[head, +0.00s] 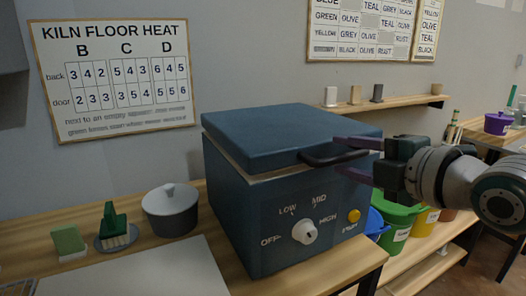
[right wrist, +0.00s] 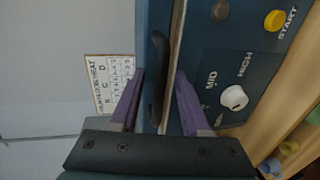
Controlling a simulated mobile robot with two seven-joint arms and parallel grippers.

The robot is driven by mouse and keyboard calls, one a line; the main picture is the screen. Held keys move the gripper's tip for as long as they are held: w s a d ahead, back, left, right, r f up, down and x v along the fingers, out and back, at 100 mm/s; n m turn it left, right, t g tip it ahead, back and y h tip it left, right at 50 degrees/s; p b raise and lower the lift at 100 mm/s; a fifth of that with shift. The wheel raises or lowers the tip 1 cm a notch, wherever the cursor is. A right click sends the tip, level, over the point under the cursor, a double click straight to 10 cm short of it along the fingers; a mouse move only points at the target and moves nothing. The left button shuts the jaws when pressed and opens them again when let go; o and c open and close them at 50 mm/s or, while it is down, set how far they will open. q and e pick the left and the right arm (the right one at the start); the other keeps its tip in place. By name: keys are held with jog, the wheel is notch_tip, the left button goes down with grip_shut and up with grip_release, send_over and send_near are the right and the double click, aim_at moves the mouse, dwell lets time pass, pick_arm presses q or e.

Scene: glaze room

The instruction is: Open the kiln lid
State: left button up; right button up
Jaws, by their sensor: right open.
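The kiln (head: 275,225) is a dark blue box on the wooden bench, with its flat lid (head: 285,130) down on it and a pale seam below the lid. The black lid handle (head: 325,160) sticks out at the lid's front edge. My right gripper (head: 340,155) comes in from the right, open, with one purple finger above the handle and one below. In the right wrist view the handle (right wrist: 158,80) lies between the spread fingers, with gaps visible on both sides. My left gripper is not in view.
The kiln front has a white dial (head: 305,232) and a yellow start button (head: 354,216). A grey lidded pot (head: 171,211) stands left of the kiln. Green and yellow buckets (head: 396,218) stand on a lower shelf at right. A heat chart (head: 115,78) hangs on the wall.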

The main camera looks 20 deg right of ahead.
grip_shut()
dwell(1.3)
